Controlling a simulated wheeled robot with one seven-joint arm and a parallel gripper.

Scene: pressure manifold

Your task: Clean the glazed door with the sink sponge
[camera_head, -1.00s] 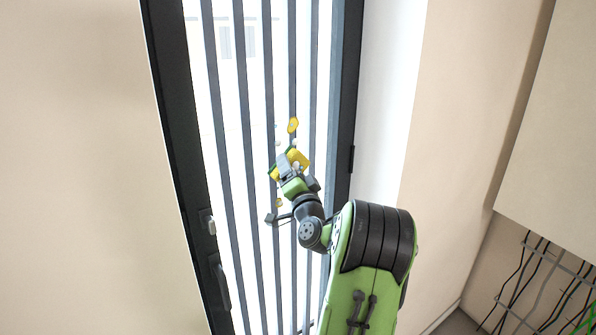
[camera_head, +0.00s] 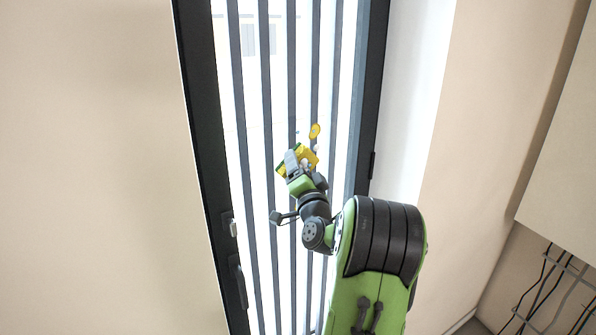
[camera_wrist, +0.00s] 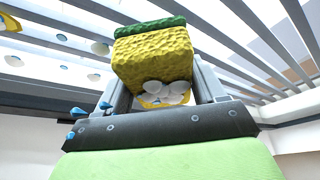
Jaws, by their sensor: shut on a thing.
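The glazed door (camera_head: 207,120) has a dark frame and vertical dark bars over bright glass. My gripper (camera_head: 297,165) is in front of the glass, right of the door's middle. It is shut on a yellow sponge with a green layer (camera_head: 311,155). In the wrist view the sponge (camera_wrist: 152,58) sits between the fingers, its green side facing the bars. White and yellow marks show at its near face. A yellow mark (camera_head: 315,131) shows on the door just above the sponge. White and blue drops (camera_wrist: 60,37) show on or near the bars. Whether the sponge touches the glass, I cannot tell.
A door handle (camera_head: 238,278) and a lock plate (camera_head: 230,228) are on the door's left side. Beige walls stand left and right. Dark cables (camera_head: 548,285) hang at the lower right. A pale panel (camera_head: 560,150) juts out above them.

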